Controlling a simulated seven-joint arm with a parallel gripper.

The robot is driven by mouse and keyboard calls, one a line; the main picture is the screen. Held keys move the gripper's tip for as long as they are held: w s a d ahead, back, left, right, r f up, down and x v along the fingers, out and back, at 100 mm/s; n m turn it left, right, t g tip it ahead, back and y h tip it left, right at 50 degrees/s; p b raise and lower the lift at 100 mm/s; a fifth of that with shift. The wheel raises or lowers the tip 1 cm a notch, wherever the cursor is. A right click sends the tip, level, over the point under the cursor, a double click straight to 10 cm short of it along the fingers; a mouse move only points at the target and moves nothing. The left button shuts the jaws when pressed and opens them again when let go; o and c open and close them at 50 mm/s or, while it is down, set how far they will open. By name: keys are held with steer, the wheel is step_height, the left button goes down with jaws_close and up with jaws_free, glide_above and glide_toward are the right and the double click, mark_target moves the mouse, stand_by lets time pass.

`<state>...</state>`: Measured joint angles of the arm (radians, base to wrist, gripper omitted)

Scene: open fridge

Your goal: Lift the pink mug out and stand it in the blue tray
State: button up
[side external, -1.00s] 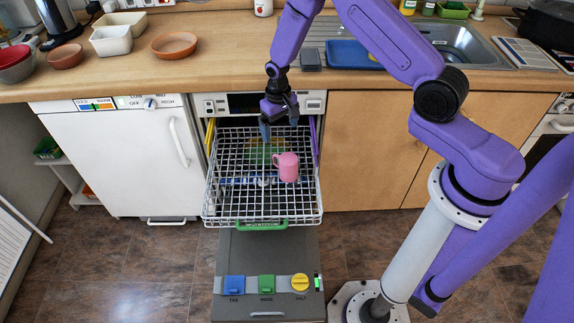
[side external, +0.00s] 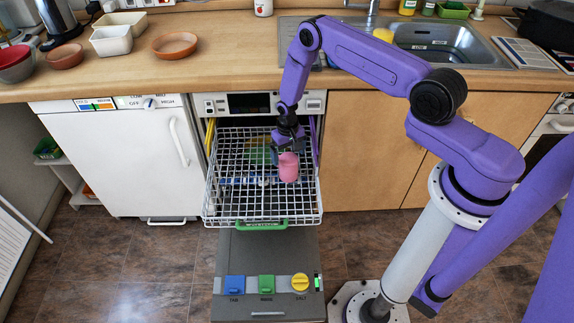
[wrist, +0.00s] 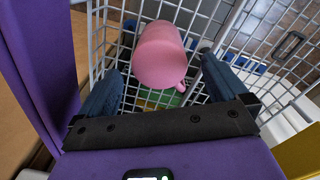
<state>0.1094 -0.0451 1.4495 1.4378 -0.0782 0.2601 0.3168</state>
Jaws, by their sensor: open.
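The pink mug (side external: 288,168) stands in the white wire rack (side external: 223,195) pulled out of the open dishwasher. It also shows in the wrist view (wrist: 160,52), with its handle toward the lower right. My gripper (side external: 286,148) is open and close above the mug in the side view. In the wrist view my gripper's two dark blue fingers (wrist: 160,84) are spread, with the mug beyond and between them. I cannot tell whether they touch it. The blue tray, on the counter by the sink in the earlier frame, is now largely or wholly hidden behind my arm.
The lowered dishwasher door (side external: 267,262) lies below the rack. Yellow and purple items line the rack's sides. The wooden counter (side external: 225,65) holds bowls at left, including a terracotta dish (side external: 174,46).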

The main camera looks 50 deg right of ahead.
mark_target(289, 168)
steer(key=shift+s+f, duration=0.15)
steer(key=shift+f, duration=3.85)
steer(key=c, duration=1.2)
steer(key=shift+c, duration=0.2)
steer(key=shift+r, duration=0.15)
step_height(289, 168, up, 10)
steer(key=shift+f, duration=0.1)
